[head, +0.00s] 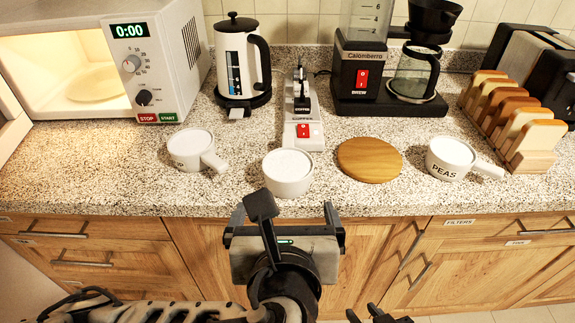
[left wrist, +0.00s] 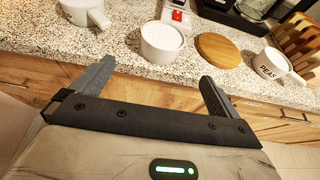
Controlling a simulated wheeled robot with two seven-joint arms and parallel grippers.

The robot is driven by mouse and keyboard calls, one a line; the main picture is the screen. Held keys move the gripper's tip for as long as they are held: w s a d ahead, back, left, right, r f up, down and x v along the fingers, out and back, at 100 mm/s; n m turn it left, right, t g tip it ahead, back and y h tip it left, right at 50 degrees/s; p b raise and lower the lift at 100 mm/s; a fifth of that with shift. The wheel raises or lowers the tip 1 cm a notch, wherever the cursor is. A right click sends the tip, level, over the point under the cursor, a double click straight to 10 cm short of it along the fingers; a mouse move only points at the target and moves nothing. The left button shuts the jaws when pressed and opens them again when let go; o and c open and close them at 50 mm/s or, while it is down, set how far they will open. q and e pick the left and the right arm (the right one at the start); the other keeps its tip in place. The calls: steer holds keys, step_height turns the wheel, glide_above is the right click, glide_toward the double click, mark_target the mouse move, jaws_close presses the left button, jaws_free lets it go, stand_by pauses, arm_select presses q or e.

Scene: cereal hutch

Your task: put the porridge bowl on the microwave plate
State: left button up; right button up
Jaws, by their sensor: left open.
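A white round bowl (head: 288,172) with pale contents stands near the counter's front edge; no label shows on it, and I take it for the porridge bowl. It also shows in the left wrist view (left wrist: 162,44). The microwave plate (head: 95,90) lies inside the lit, open microwave (head: 100,40) at the left. My left gripper (head: 290,212) is open and empty, in front of the counter edge and short of the bowl; its two fingers (left wrist: 158,78) point toward the bowl's two sides. A dark part of my right gripper (head: 378,316) shows at the bottom edge, mostly cut off.
A white handled pot (head: 190,148) stands left of the bowl, its label partly hidden. A round wooden board (head: 369,160) and a pot marked PEAS (head: 450,157) stand to the right. A kettle (head: 242,65), white-and-red device (head: 302,115), coffee maker (head: 390,60) and toast rack (head: 515,120) stand behind.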

mark_target(288, 172)
arm_select(q)
steer(key=x, duration=1)
steer(key=shift+w+f+b, duration=0.25)
steer(key=shift+w+b, duration=0.05)
steer(key=shift+b, duration=0.05)
steer(key=shift+d+x, duration=0.15)
steer(key=shift+x, duration=1.15)
steer(key=shift+d+x, duration=0.1)
steer(key=shift+x, duration=1.2)
steer(key=c, duration=1.1)
steer(key=shift+r, duration=0.1)
